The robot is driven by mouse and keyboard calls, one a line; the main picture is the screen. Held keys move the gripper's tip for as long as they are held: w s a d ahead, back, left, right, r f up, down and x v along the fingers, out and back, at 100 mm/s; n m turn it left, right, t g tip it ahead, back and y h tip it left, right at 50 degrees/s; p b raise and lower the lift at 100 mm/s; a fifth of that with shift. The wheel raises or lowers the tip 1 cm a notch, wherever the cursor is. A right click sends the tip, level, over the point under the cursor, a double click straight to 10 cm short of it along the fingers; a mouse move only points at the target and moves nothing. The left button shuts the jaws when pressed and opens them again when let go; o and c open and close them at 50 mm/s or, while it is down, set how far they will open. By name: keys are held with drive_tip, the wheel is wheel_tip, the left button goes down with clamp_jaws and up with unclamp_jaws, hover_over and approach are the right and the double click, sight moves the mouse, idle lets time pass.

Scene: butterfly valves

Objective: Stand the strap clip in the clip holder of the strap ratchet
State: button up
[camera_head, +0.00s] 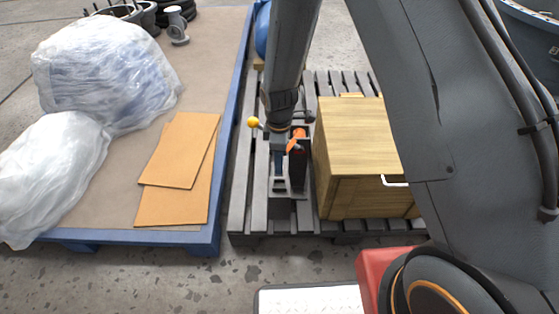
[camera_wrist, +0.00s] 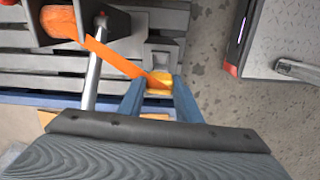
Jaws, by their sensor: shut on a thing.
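The strap ratchet (camera_head: 299,172) stands on the dark slatted pallet, with an orange strap roll (camera_wrist: 62,22) in its dark frame. An orange strap (camera_wrist: 112,57) runs taut from the roll to the strap clip (camera_wrist: 159,78), a small yellow-orange piece. My gripper (camera_wrist: 159,88) is shut on the clip between its two blue fingers. In the head view my gripper (camera_head: 278,162) points down beside the ratchet. The grey clip holder (camera_wrist: 162,56) lies just beyond the fingertips; in the head view it is the grey frame (camera_head: 280,186) below them. I cannot tell whether the clip touches it.
A wooden crate (camera_head: 365,150) stands close right of the ratchet. A blue-edged platform (camera_head: 228,130) with cardboard sheets (camera_head: 182,160) lies left.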

drive_tip(key=shift+f+b, duration=1.45)
drive_tip(key=shift+f, duration=0.85)
drive_tip(key=shift+d+f+p, duration=0.1)
drive_tip(key=shift+f+p, duration=0.2)
drive_tip(key=shift+f, duration=1.05)
idle(1.3)
drive_tip(key=o, duration=1.3)
